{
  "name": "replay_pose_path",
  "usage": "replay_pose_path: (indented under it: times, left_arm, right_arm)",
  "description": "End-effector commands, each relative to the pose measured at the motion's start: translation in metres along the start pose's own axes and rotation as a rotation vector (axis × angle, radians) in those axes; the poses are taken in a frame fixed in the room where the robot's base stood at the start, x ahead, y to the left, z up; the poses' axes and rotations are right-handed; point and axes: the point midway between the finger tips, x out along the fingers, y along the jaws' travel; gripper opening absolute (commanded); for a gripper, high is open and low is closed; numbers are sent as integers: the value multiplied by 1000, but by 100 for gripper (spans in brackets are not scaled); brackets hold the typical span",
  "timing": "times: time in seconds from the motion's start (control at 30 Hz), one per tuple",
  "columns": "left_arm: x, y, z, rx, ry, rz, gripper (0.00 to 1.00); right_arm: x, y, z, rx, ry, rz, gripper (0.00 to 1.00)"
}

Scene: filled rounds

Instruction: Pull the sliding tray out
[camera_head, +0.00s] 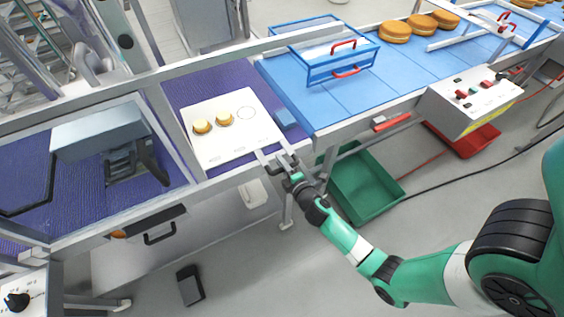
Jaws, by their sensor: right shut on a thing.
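The sliding tray (215,151) is a flat white plate lying on the purple belt. Two yellow-brown filled rounds (202,127) (224,119) sit on its marked places, and a third, outlined circle to their right is empty. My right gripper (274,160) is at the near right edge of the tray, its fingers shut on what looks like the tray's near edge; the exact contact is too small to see. My left gripper is not in view.
A blue conveyor (345,103) with a blue guard frame (318,66) and several rounds lies to the right. A grey machine head (99,132) stands left of the tray. A green crate (372,213), a red bin (474,140) and a control box (475,101) are near my right arm.

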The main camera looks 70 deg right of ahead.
Motion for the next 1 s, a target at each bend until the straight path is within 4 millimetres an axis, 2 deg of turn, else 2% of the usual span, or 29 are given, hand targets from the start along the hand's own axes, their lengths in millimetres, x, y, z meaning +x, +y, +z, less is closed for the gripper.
replay_pose_path:
  times: [0.5, 0.53, 0.67, 1.0]
  left_arm:
    - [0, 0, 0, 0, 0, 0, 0]
    - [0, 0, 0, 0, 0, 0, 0]
    - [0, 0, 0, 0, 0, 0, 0]
    - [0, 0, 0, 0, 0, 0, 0]
  right_arm:
    - [0, 1, 1, 0, -2, 1, 0]
    - [0, 1, 1, 0, -2, 1, 28]
    - [0, 1, 0, 0, -1, 1, 51]
    - [-3, 0, 0, 0, 1, 0, 51]
